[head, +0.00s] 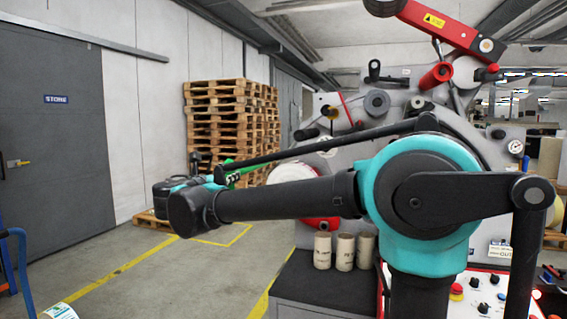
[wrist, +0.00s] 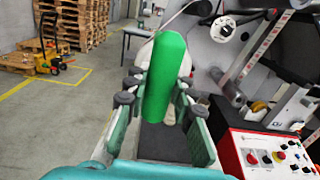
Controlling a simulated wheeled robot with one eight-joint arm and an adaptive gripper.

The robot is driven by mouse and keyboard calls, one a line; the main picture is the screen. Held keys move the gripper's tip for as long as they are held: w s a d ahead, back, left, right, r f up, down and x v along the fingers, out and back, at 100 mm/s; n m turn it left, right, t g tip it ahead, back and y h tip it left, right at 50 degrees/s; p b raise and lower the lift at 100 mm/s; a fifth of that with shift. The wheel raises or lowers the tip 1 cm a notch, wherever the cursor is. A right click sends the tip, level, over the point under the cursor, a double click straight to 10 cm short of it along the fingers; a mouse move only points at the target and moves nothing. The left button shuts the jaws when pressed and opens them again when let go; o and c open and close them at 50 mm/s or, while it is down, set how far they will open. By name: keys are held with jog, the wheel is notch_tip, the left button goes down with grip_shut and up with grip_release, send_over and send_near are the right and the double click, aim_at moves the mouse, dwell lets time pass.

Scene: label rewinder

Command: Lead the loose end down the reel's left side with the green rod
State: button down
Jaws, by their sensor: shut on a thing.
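The green rod (wrist: 165,72) stands lengthwise between the teal fingers of my gripper (wrist: 157,88) in the wrist view, and the gripper is shut on it. In the head view the green rod (head: 250,162) shows partly behind my dark arm, pointing toward the machine. My gripper (head: 222,174) is left of the machine there. A white reel (head: 292,172) shows behind my arm, with much of it covered. In the wrist view a pale rounded thing, perhaps the reel, is largely hidden behind the rod. I cannot make out the loose end, or whether the rod touches anything.
Several cardboard cores (head: 345,252) stand on a dark cabinet (head: 318,285) below the reel. The control panel (wrist: 270,155) is at the right. Stacked pallets (head: 230,125) and a yellow pallet truck (wrist: 50,62) stand farther back. The floor at left is mostly open.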

jog(key=v, duration=1)
jog(key=shift+s, duration=0.15)
